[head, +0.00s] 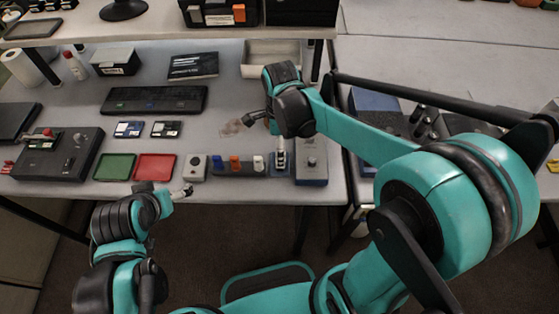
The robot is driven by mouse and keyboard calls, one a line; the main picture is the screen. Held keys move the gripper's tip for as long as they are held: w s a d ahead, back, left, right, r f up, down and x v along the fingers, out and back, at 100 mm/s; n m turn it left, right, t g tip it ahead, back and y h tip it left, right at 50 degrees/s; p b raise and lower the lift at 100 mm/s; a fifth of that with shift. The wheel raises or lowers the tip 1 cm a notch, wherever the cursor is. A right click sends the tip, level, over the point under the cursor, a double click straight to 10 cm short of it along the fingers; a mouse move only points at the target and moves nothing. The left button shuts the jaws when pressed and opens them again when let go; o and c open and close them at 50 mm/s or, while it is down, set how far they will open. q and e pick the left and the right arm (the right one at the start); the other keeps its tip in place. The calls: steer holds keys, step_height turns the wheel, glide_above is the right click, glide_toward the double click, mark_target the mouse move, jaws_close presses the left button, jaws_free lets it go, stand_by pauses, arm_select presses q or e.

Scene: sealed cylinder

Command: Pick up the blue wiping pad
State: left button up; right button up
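I cannot single out a blue wiping pad with certainty. A small flat blue piece (271,169) lies at the table's front edge, around the foot of a small upright metal-and-white cylinder (281,154). My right gripper (257,122) is over the table, behind and a little left of that blue piece, beside a faint brownish smear (232,127). Its fingers are partly hidden by its own wrist. My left gripper (183,192) is low in front of the table edge, below the red tray, with nothing visible in it. Its finger gap is too small to tell.
A green tray (115,167), a red tray (155,167), a white box (195,167), a rack with coloured caps (238,166) and a grey device (311,163) line the front edge. A keyboard (155,100) lies behind. A side table (375,100) stands right.

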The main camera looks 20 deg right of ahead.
mark_target(273, 172)
step_height(273, 172, down, 3)
steer(key=shift+r+b, duration=0.15)
steer(key=shift+b, duration=0.35)
steer(key=f, duration=0.1)
steer(key=f+b, duration=0.1)
steer(key=f, duration=0.1)
steer(key=f+b, duration=0.1)
steer(key=f, duration=0.1)
steer(key=shift+w+f, duration=0.15)
steer(key=shift+w, duration=0.1)
steer(key=shift+c, duration=0.3)
steer(key=c, duration=1.1)
steer(key=shift+s, duration=0.15)
steer(key=c, duration=0.3)
steer(key=shift+c, duration=0.6)
